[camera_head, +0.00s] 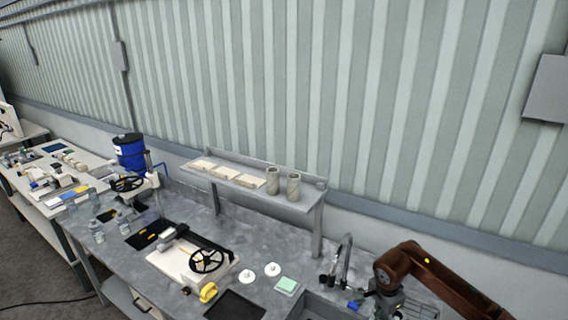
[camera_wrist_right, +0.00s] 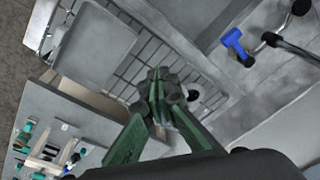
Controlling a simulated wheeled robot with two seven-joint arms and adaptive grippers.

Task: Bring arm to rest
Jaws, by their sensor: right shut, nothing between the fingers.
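My right arm (camera_head: 440,272) is reddish brown and comes into the head view from the lower right, bent at a joint above the sink area. My right gripper (camera_head: 384,303) hangs below that joint beside the sink, small and partly hidden there. In the right wrist view the right gripper (camera_wrist_right: 158,82) has green fingers with their tips together and nothing held between them. It points down over the sink and its wire rack (camera_wrist_right: 140,50). My left arm and left gripper are in neither view.
A tall faucet (camera_head: 344,255) stands behind the sink (camera_head: 312,306). A blue-handled item (camera_wrist_right: 236,42) lies near the faucet. The grey bench (camera_head: 225,235) carries a black-wheeled device (camera_head: 190,262), white discs (camera_head: 272,269) and a yellow item (camera_head: 208,292). A raised shelf (camera_head: 295,203) holds two cylinders.

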